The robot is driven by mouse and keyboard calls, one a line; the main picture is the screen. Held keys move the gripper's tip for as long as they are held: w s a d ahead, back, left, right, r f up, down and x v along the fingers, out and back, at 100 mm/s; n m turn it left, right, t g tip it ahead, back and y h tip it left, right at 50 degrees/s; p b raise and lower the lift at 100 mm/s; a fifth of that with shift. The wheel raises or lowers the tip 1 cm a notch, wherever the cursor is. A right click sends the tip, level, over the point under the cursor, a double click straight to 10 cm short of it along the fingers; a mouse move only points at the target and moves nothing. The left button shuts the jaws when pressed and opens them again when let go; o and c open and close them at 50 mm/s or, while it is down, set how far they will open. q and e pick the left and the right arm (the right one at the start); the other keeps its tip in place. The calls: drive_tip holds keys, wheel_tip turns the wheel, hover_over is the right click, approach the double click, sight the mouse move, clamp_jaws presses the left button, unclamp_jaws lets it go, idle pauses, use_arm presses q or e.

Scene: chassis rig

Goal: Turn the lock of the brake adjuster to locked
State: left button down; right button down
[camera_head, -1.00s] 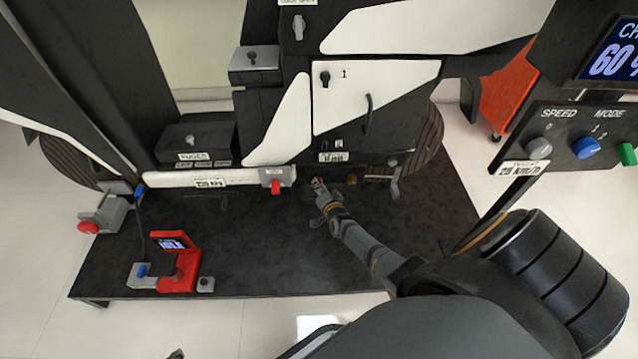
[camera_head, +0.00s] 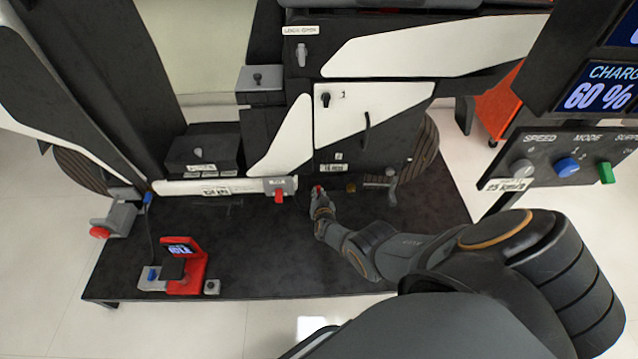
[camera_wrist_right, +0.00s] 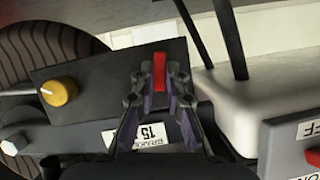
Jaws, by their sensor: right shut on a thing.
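The brake adjuster is a dark box (camera_wrist_right: 85,85) low on the chassis, with a yellow knob (camera_wrist_right: 59,92) and a label reading BRAKE 15 (camera_wrist_right: 137,135) in the right wrist view. Its lock looks like a small upright red lever (camera_wrist_right: 159,71). My right gripper (camera_wrist_right: 160,82) is shut on this red lever, with a fingertip on each side. In the head view the right gripper (camera_head: 318,194) is at the lower edge of the chassis, left of the small yellow knob (camera_head: 351,187). The lock's exact setting cannot be read. My left gripper is not in view.
A grey block with a red switch (camera_head: 279,196) sits just left of the gripper, at the end of a white bar (camera_head: 235,187). A red stand with a small screen (camera_head: 193,272) is on the dark platform (camera_head: 260,250). A control panel (camera_head: 575,150) is at right.

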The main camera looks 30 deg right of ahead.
drive_tip(key=shift+n+g+h, duration=0.3)
drive_tip(key=shift+n+h, duration=0.1)
drive_tip(key=shift+n, duration=0.4)
drive_tip(key=c, duration=1.4)
unclamp_jaws()
drive_tip(key=shift+o, duration=0.2)
